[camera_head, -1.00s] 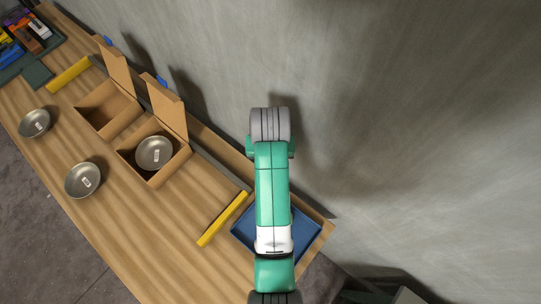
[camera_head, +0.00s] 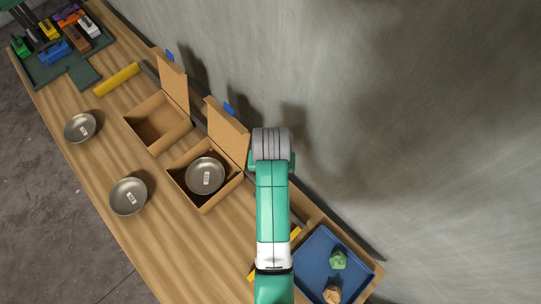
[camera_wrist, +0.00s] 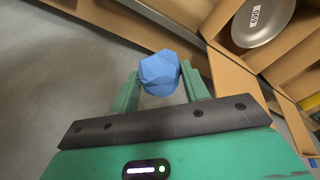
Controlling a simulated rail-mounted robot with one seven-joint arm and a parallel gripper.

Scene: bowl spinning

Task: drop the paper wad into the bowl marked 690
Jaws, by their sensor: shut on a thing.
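In the wrist view, my gripper (camera_wrist: 159,72) is shut on a blue faceted paper wad (camera_wrist: 159,74), held between the fingertips. Beyond it at the upper right is a metal bowl (camera_wrist: 265,28) inside a cardboard box; its label appears to read 690. In the head view, a bowl (camera_head: 205,168) sits in the nearer open box, and two more bowls stand on the bare table, one at the left (camera_head: 80,124) and one nearer the middle (camera_head: 128,187). Their labels are too small to read there. My gripper is hidden in the head view.
The nearer open cardboard box (camera_head: 199,204) has a raised flap at its wall side. An empty-looking box (camera_head: 158,121) stands beyond it. A blue tray (camera_head: 318,254) holds a green wad (camera_head: 338,260) and an orange wad (camera_head: 332,294). A yellow bar (camera_head: 117,79) lies farther off.

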